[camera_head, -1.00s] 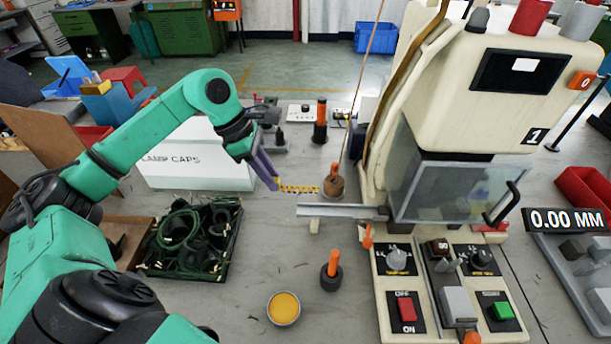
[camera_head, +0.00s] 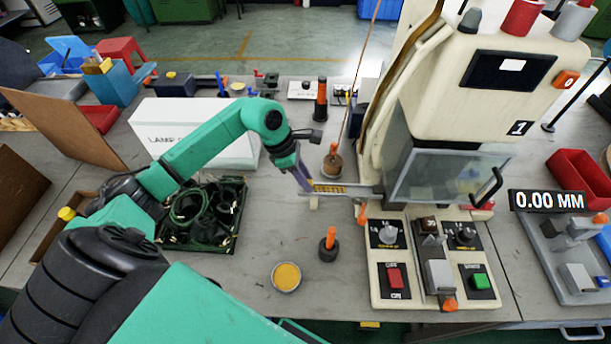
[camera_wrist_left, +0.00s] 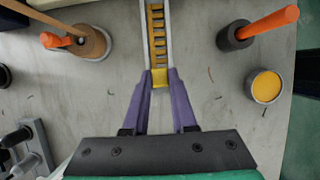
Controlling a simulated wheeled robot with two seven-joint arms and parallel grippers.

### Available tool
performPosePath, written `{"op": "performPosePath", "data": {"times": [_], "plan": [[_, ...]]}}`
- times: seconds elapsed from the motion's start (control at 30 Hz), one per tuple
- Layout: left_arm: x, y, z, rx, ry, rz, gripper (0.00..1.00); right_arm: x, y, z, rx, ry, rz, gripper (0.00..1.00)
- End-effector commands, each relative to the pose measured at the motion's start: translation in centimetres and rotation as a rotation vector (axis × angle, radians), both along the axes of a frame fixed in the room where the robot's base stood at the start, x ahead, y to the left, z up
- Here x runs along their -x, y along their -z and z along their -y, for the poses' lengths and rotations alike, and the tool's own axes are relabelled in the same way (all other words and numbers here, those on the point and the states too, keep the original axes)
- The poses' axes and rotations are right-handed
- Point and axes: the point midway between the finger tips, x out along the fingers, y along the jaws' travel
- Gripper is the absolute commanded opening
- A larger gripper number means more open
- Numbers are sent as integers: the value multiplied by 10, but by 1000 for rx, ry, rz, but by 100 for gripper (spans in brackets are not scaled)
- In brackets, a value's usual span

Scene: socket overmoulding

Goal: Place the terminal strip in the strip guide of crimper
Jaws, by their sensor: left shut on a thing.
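The yellow terminal strip (camera_head: 329,188) is a narrow, ladder-like band. My left gripper (camera_head: 308,189) is shut on its near end, and the purple fingers pinch a yellow tab in the left wrist view (camera_wrist_left: 160,78). The strip guide (camera_head: 366,190) is a pale metal channel projecting left from the crimper (camera_head: 408,120). In the left wrist view the strip (camera_wrist_left: 158,42) lies lengthwise between the side walls of the guide (camera_wrist_left: 143,38), lined up with it. I cannot tell whether it rests on the channel floor. The right gripper is out of view.
A wooden-based, orange-handled tool (camera_head: 332,162) stands just behind the guide and a dark-based one (camera_head: 329,245) in front. A yellow-filled round tin (camera_head: 286,277) is nearer. A dark tray of green coils (camera_head: 240,228) and a white box (camera_head: 150,125) lie left.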

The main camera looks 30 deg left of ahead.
Motion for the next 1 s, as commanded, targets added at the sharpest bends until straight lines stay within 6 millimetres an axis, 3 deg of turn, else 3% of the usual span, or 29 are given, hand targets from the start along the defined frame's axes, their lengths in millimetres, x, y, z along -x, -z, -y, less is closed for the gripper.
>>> {"op": "performPosePath", "data": {"times": [0.07,0.1,0.17,0.57,1.0], "plan": [[0,4,0,-1,0,0,0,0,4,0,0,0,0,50],[0,3,0,-1,0,0,32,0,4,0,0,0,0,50],[0,2,0,-1,0,0,55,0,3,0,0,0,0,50],[0,-4,-2,-2,-1,1,55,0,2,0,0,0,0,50],[17,-100,-38,-3,-2,3,55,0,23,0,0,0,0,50]]}}
